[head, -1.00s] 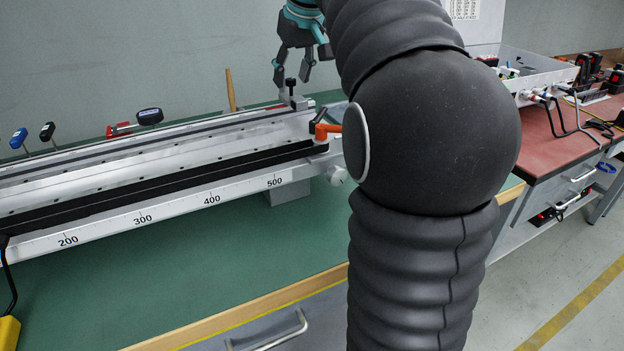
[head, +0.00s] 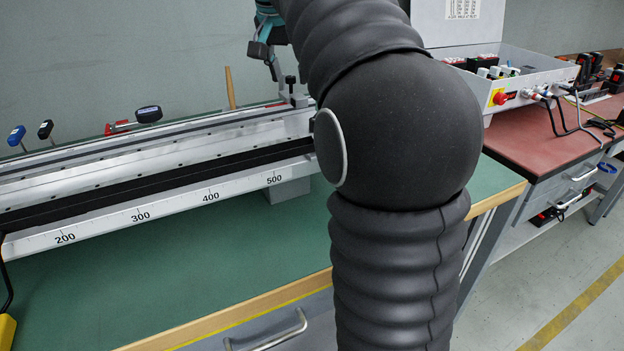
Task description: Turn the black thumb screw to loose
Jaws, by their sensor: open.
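The black thumb screw (head: 290,80) stands upright on a small grey block at the far right end of the long metal rail (head: 160,203). My gripper (head: 266,62) is at the top of the head view, just above and left of the screw, with its fingers apart and nothing seen between them. Part of it is hidden behind my arm. In this view the fingers appear close to the screw, but I cannot tell whether they touch it.
The rail lies along the green bench (head: 160,270). Blue-handled and black-handled drivers (head: 17,136) stand behind its left part, and a red-and-black tool (head: 135,119) behind its middle. The front green surface is mostly clear.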

